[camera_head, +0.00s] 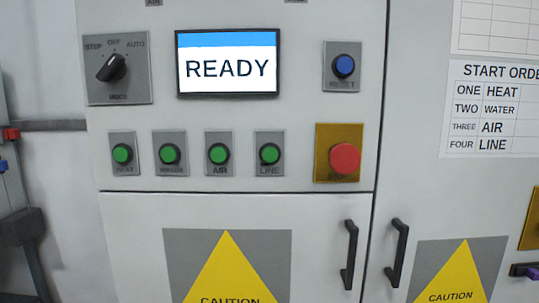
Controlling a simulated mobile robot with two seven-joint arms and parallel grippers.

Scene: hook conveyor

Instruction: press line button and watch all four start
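The green LINE button (269,153) sits on a grey plate on the cabinet's control panel, rightmost in the row of green buttons. To its left are the green AIR button (219,153), the WATER button (170,153) and the HEAT button (122,153); the small labels on the last two are blurred. The display (228,62) reads READY in dark letters on white under a blue band. None of the green buttons looks clearly lit. Neither of my grippers shows in the head view.
A red button (345,158) on a yellow plate is right of LINE. A blue RESET button (343,66) and a mode selector (112,67) flank the display. A START ORDER sheet (493,109) lists HEAT, WATER, AIR, LINE. Two door handles (349,255) (397,253) stick out below.

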